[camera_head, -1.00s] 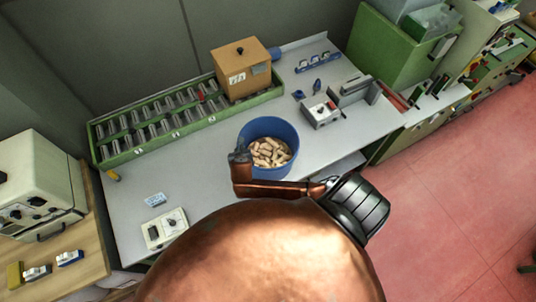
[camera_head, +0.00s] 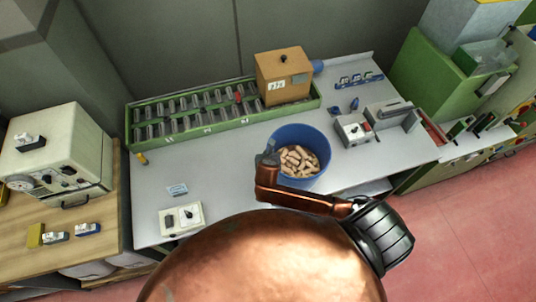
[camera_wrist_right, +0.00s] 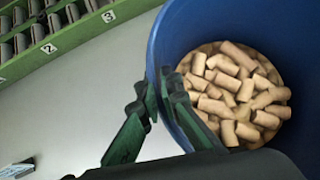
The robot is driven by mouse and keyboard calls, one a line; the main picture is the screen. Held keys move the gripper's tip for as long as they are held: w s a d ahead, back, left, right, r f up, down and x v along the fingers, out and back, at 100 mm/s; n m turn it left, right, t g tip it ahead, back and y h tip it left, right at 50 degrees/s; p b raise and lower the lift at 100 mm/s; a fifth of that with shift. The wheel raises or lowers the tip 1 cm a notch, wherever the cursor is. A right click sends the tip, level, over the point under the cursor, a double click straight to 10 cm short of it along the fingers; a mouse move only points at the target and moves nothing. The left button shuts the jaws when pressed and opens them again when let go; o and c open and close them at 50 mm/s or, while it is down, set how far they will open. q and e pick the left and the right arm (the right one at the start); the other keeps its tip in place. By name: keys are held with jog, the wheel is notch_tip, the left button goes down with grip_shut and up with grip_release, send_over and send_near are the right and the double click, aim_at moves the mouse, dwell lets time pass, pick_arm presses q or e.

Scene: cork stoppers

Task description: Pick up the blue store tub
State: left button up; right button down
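The blue store tub (camera_head: 297,133) is at the front of the grey bench, right of centre in the head view, with many corks (camera_head: 298,160) inside. In the right wrist view the tub (camera_wrist_right: 185,30) fills the upper right. My right gripper (camera_head: 267,153) is at the tub's left rim. In the right wrist view its green fingers (camera_wrist_right: 160,90) straddle the tub wall, one outside and one inside, and look closed on it. I cannot tell whether the tub's base touches the bench. My left gripper is not in view.
A long green rack (camera_head: 215,120) with numbered slots and a wooden box (camera_head: 284,75) stand behind the tub. A grey device (camera_head: 353,130) is to its right. A small white meter (camera_head: 181,219) sits at front left. The bench left of the tub is mostly clear.

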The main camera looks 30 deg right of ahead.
jog(key=s+r+b, duration=0.2)
jog(key=s+r, duration=0.7)
jog(key=s, duration=0.4)
jog(key=w+a+f+n+t+y+b, duration=0.1)
jog(key=w+a+n+y+b, duration=0.3)
jog(key=w+a+b, duration=0.6)
jog(key=w+f+n+b, duration=0.1)
jog(key=w+n+b, duration=0.1)
jog(key=b, duration=0.4)
jog(key=shift+w+a+f+y, duration=0.15)
jog(key=shift+w+a+y, duration=0.25)
jog(key=shift+w, duration=0.25)
